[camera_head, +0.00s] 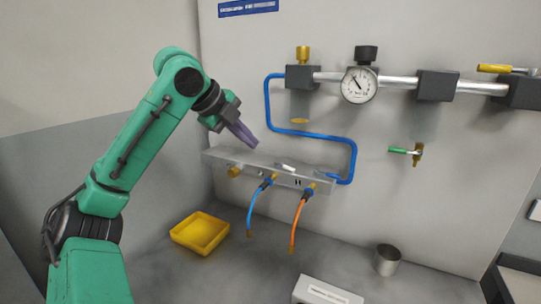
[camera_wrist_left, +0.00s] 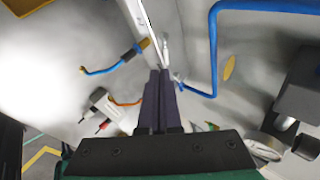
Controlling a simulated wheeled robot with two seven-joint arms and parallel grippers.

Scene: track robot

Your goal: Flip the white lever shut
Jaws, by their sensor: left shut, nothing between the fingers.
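The white lever (camera_head: 286,167) lies along the top of the grey manifold block (camera_head: 222,159), which is fixed low on the wall panel. In the left wrist view a slim white piece, apparently the lever (camera_wrist_left: 165,47), stands just past my fingertips beside the manifold. My left gripper (camera_head: 254,143) is shut and empty, its purple fingers pointing down to the right above the manifold, left of the lever. In the left wrist view the closed fingers (camera_wrist_left: 160,74) point toward the manifold. Whether they touch the lever cannot be told. My right gripper is out of view.
A blue pipe (camera_head: 322,138) runs from the upper fittings to the manifold's right end. A blue hose (camera_head: 255,205) and an orange hose (camera_head: 297,222) hang below. A yellow tray (camera_head: 177,236) and a metal cup (camera_head: 387,260) stand on the bench. A green-handled valve (camera_head: 400,150) is at right.

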